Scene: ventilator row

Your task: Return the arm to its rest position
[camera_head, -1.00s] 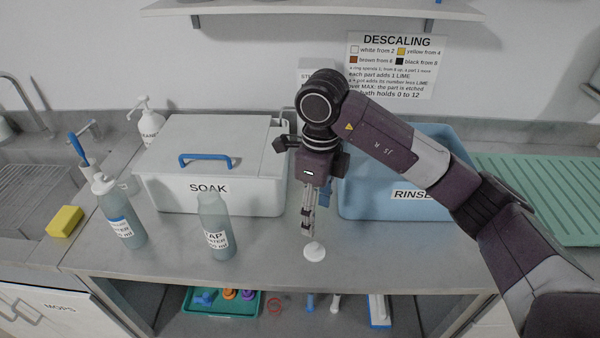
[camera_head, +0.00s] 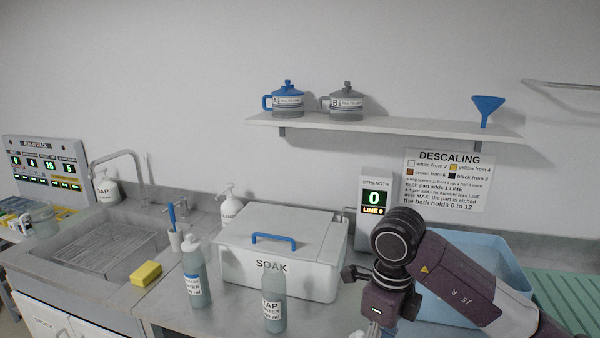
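My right arm comes in from the lower right. Its gripper (camera_head: 374,330) points down in front of the blue bin, just right of the white SOAK box (camera_head: 285,262). The fingertips are at or below the picture's bottom edge, so I cannot tell whether they are open or shut. The SOAK box has its lid on, with a blue handle (camera_head: 273,239). The blue bin (camera_head: 490,262) is partly hidden behind my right arm. My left gripper is not in view.
Two bottles, one at left (camera_head: 195,272) and a TAP WATER one (camera_head: 274,303), stand before the box. A yellow sponge (camera_head: 146,273) lies by the sink (camera_head: 90,250). A strength display (camera_head: 373,205) reads 0. A wall shelf (camera_head: 390,129) holds two pots and a funnel.

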